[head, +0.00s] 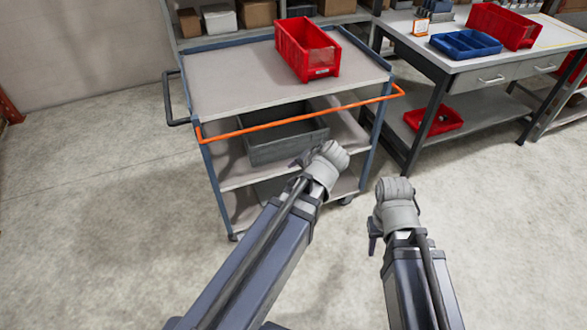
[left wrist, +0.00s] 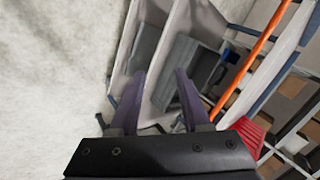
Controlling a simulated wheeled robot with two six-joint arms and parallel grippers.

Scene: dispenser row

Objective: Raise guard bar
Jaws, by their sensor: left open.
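The orange guard bar (head: 300,118) runs across the near side of a grey and blue cart (head: 225,95), just below its top shelf edge. In the left wrist view the guard bar (left wrist: 258,50) slants across the upper right, to the right of my fingers. My left gripper (head: 301,160) is below and in front of the bar, apart from it. Its two fingers (left wrist: 160,98) are spread and empty in the left wrist view. My right gripper (head: 373,241) is farther right over the floor, mostly hidden by its own wrist, and its jaws cannot be made out.
A red bin (head: 308,50) stands on the cart's top shelf, and a grey crate (head: 284,140) is on the shelf below. A workbench (head: 460,62) with a blue tray (head: 466,44) and red bins is at the right. The floor left of the cart is clear.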

